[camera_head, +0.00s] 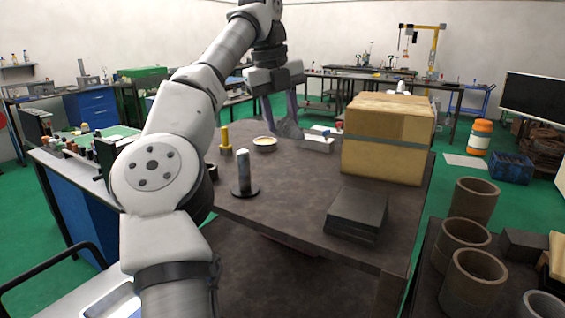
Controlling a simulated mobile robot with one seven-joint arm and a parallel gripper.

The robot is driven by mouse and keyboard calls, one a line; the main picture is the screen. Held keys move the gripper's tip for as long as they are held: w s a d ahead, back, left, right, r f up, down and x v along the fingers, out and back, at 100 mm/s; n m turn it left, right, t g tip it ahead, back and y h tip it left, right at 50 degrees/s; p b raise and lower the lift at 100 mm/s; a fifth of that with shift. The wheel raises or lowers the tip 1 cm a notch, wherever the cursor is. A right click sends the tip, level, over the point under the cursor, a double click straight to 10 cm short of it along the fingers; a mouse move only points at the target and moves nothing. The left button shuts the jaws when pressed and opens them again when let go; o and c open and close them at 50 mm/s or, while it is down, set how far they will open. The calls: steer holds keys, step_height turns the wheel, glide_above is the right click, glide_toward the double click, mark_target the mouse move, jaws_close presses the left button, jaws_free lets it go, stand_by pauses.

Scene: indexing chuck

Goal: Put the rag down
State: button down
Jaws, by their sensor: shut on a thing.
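My gripper (280,118) points down over the far part of the brown table (290,205). It is shut on a grey rag (288,129), which bunches below the fingertips. The rag hangs at or just above the tabletop; I cannot tell whether it touches. It is between a shallow round dish (264,143) on the left and a small white block-like item (318,144) on the right.
A cardboard box (388,138) stands right of the gripper. A dark block (357,214) lies at the front right. A dark post on a round base (244,176) and a yellow-topped piece (225,140) stand on the left. The table's middle is clear.

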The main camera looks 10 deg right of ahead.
step_height(320, 180, down, 20)
steer(key=shift+s+r, duration=0.1)
steer(key=shift+r, duration=0.05)
stand_by(0.3)
steer(key=c, duration=0.9)
jaws_free()
steer(key=r, duration=0.4)
steer(key=a+r+b, duration=0.1)
steer(key=r, duration=0.3)
steer(key=a+r, duration=0.1)
steer(key=r, duration=0.2)
steer(key=shift+s+a+r+b, duration=0.15)
steer(key=shift+s+r+b, duration=0.15)
steer(key=shift+r, duration=0.1)
